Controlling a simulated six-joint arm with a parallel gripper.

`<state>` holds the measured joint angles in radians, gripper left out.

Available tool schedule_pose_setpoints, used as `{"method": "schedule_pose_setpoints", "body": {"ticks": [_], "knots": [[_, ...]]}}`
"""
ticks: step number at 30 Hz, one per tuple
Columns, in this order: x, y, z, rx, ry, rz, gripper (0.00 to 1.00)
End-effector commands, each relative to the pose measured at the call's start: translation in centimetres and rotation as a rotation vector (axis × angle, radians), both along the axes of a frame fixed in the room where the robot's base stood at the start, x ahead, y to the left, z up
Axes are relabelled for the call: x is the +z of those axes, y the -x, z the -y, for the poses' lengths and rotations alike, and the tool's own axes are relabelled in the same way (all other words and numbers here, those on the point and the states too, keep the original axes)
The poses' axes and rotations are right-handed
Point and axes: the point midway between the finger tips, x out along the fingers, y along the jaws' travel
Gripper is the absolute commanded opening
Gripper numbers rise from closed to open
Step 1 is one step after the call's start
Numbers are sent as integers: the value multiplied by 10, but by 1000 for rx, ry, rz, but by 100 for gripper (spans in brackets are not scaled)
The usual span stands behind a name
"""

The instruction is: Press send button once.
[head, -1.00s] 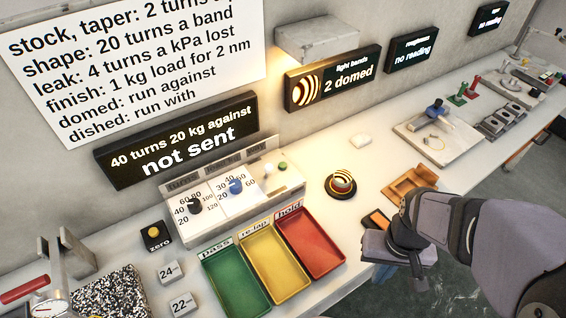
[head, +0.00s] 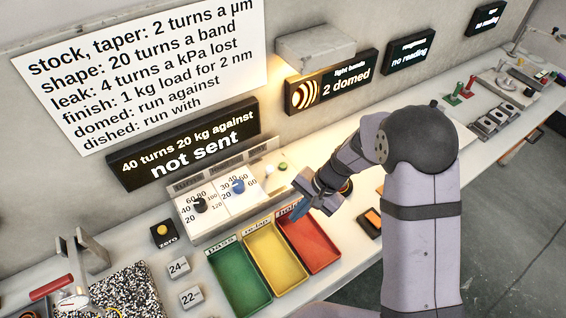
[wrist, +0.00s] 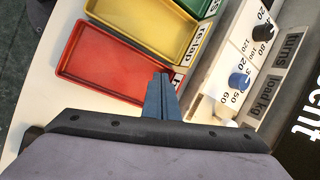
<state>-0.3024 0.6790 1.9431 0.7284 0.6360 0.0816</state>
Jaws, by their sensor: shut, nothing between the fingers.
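The control panel (head: 235,205) has a black dial (head: 199,205), a blue dial (head: 238,187), a white knob (head: 269,170) and a small green button (head: 283,167) at its right end. No send label is readable. The display above (head: 190,150) reads "40 turns 20 kg against, not sent". My gripper (head: 299,210) is shut and empty, above the far end of the red tray, in front of the panel's right end. In the wrist view its fingers (wrist: 163,78) point towards the red tray's labelled end; the blue dial and white knob (wrist: 232,124) show, the green button does not.
Green (head: 238,278), yellow (head: 273,265) and red (head: 318,250) trays lie in front of the panel. A yellow zero button (head: 162,231) is at the left. A grey box (head: 315,45) juts from the wall above.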

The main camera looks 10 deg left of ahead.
Motion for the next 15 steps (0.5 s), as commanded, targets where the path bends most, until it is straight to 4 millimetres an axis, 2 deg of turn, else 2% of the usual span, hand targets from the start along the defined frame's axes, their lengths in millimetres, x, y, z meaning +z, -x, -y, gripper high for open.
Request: {"method": "schedule_pose_setpoints", "body": {"ticks": [1, 6, 12, 15], "knots": [[3, -19, -12, -70, -31, 15, 0], [28, -83, -44, -317, -151, 61, 0], [71, -144, -69, -571, -294, 90, 0], [88, -167, -75, -700, -358, 79, 0]]}}
